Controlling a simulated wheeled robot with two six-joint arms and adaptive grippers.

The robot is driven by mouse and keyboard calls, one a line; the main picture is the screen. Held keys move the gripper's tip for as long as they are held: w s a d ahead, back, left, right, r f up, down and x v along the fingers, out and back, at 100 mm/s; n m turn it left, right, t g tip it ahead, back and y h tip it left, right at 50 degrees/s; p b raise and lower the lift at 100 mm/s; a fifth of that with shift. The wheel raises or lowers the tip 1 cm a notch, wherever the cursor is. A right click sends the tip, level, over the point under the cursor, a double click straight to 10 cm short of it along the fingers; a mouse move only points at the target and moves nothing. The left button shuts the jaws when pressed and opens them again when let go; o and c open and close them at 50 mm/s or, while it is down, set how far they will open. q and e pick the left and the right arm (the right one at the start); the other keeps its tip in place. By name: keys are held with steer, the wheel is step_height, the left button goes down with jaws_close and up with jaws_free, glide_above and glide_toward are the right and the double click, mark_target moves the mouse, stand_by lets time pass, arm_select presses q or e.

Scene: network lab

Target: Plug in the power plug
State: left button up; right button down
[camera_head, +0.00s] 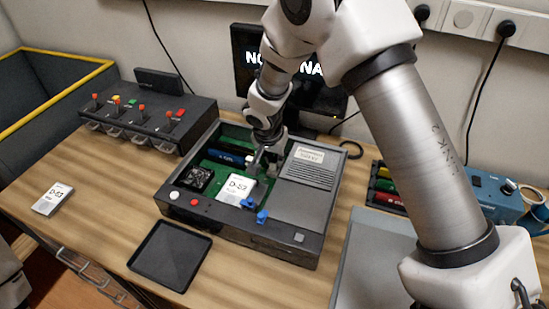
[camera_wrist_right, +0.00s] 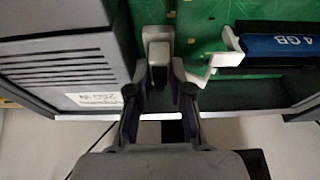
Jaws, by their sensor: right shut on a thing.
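My right gripper (camera_head: 257,158) reaches down into the open computer case (camera_head: 310,212), beside the grey vented power box (camera_head: 307,177). In the right wrist view the fingers of the right gripper (camera_wrist_right: 160,84) are shut on a small pale grey plug (camera_wrist_right: 158,50). The plug is over the green board (camera_wrist_right: 192,25), near the vented box; whether it touches a socket I cannot tell. A white clip (camera_wrist_right: 218,63) sits just right of the fingers, at the end of the blue 4 GB memory stick (camera_wrist_right: 280,45). My left gripper is not in view.
A white D-52 part (camera_head: 236,189), a fan (camera_head: 195,178) and blue latches (camera_head: 262,217) are in the case. A black tray (camera_head: 170,256) lies in front. A switch box (camera_head: 150,120) stands left, a monitor (camera_head: 243,60) behind. The table's left front is mostly clear.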

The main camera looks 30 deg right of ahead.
steer(key=shift+f+b, duration=0.5)
steer(key=shift+b, duration=0.05)
stand_by(0.8)
steer(key=c, duration=1.1)
jaws_free()
steer(key=shift+c, duration=0.2)
steer(key=shift+o, duration=0.8)
steer(key=shift+a, duration=0.15)
steer(key=shift+o, duration=0.2)
